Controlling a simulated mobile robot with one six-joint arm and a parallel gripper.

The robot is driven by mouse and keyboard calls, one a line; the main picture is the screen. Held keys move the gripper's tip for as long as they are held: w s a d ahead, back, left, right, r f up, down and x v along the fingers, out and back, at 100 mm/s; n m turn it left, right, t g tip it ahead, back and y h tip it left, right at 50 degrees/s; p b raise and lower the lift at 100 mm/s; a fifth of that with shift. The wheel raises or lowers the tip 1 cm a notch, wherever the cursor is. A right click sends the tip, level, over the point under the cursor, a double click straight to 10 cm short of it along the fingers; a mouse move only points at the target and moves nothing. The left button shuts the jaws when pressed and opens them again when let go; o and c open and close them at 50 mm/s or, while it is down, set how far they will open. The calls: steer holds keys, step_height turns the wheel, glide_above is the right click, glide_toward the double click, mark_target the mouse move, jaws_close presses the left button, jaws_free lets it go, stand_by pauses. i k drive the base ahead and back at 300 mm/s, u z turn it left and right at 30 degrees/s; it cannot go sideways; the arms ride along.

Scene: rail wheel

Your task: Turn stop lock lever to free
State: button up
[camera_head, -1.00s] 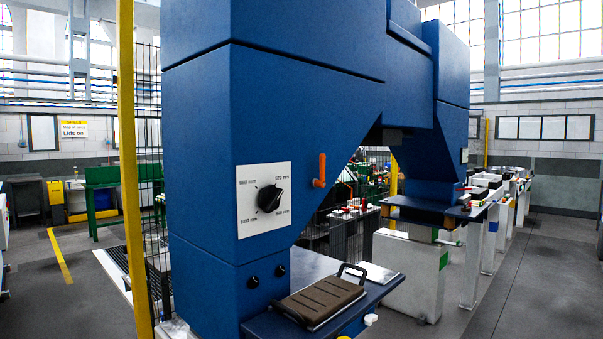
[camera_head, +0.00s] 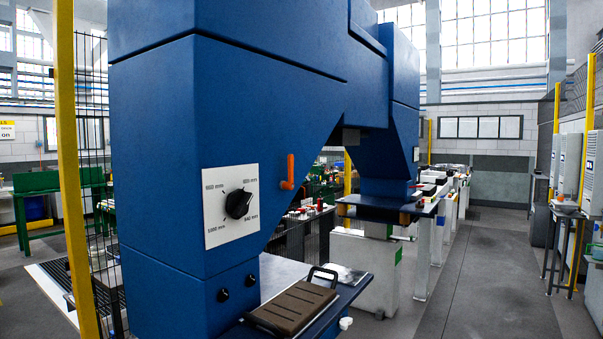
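An orange lever (camera_head: 289,171) sits on the blue face of the large press-like machine (camera_head: 170,150), to the right of a white dial plate (camera_head: 212,225). The lever's handle stands upright, with a short orange foot at its lower end. No label is readable beside it, so I cannot tell which setting it is in. A black rotary knob (camera_head: 238,204) is on the dial plate, among several mm markings. My gripper is not in view.
A brown grooved block with black handles (camera_head: 295,306) lies on the blue shelf (camera_head: 352,290) at the machine's foot. A yellow post (camera_head: 73,180) and black mesh fence stand at left. Open floor (camera_head: 480,270) lies to the right, before grey cabinets (camera_head: 598,175).

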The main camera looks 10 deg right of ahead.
mark_target(289, 186)
steer(key=u, duration=0.05)
steer(key=k, duration=0.5)
steer(key=z, duration=0.7)
steer(key=i, duration=1.1)
steer(key=u, duration=1)
